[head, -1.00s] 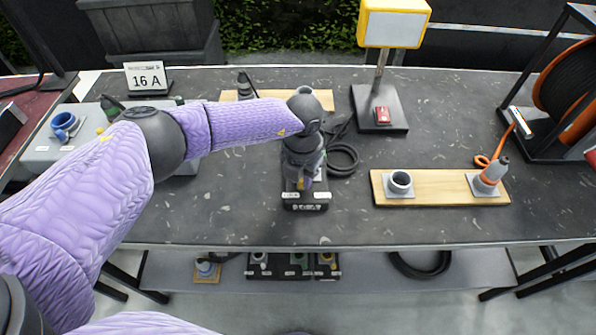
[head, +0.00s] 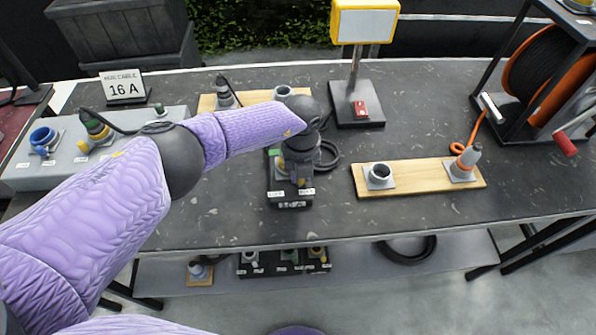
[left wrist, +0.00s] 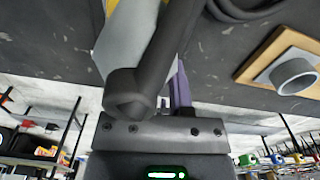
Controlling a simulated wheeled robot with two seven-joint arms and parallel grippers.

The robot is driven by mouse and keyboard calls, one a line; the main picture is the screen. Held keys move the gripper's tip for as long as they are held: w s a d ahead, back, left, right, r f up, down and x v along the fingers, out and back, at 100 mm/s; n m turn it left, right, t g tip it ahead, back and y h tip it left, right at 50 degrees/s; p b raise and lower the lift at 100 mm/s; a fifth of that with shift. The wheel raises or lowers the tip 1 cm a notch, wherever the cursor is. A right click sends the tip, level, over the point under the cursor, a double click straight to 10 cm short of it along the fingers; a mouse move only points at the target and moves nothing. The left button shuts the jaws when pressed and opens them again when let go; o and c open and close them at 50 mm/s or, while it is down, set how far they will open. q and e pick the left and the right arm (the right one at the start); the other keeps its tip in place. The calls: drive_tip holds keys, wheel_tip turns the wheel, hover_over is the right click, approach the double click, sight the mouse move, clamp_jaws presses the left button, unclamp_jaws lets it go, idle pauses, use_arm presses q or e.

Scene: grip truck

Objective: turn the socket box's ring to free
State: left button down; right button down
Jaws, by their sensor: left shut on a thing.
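The socket box (head: 291,200) is a small black box with white labels on its front edge, near the middle of the table in the head view. My left gripper (head: 299,181) points down over the box, shut, at the place of its ring. The ring is mostly hidden behind the gripper and wrist, so its setting cannot be read. In the left wrist view a dark thick curved part (left wrist: 150,70) crosses close in front of the gripper; the hold itself is not clear there. My right gripper is out of view.
A wooden board (head: 415,182) with a grey socket (head: 379,176) and a grey plug (head: 465,161) lies to the right. Behind stand a lamp post base (head: 357,112) and a black cable coil. A grey panel (head: 20,176) with plugs is at left. The table's front is clear.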

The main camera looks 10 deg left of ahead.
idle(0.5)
use_arm(q)
drive_tip(key=c, duration=0.5)
unclamp_jaws()
drive_tip(key=shift+c, duration=0.2)
wheel_tip(320, 180, up, 9)
drive_tip(key=p, duration=0.3)
drive_tip(key=shift+r, duration=0.5)
